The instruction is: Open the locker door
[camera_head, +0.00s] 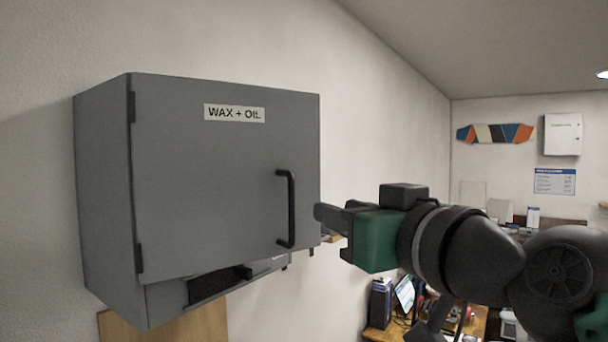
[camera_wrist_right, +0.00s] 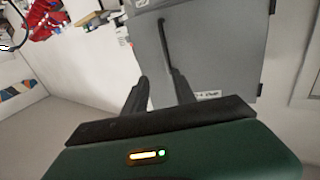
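The grey locker (camera_head: 220,180) hangs on the wall at the left in the head view. Its door is shut and carries a "WAX + OIL" label (camera_head: 234,113) and a black vertical bar handle (camera_head: 287,208) near its right edge. Hinges show on the door's left edge. My right gripper (camera_head: 322,215) is just right of the handle and apart from it. In the right wrist view its two fingers (camera_wrist_right: 158,84) are spread with nothing between them, and the handle (camera_wrist_right: 164,45) lies beyond them. My left gripper is in neither view.
A workbench (camera_head: 385,330) with several items stands at the back right. A white wall box (camera_head: 563,134) and a coloured board (camera_head: 495,133) hang on the far wall.

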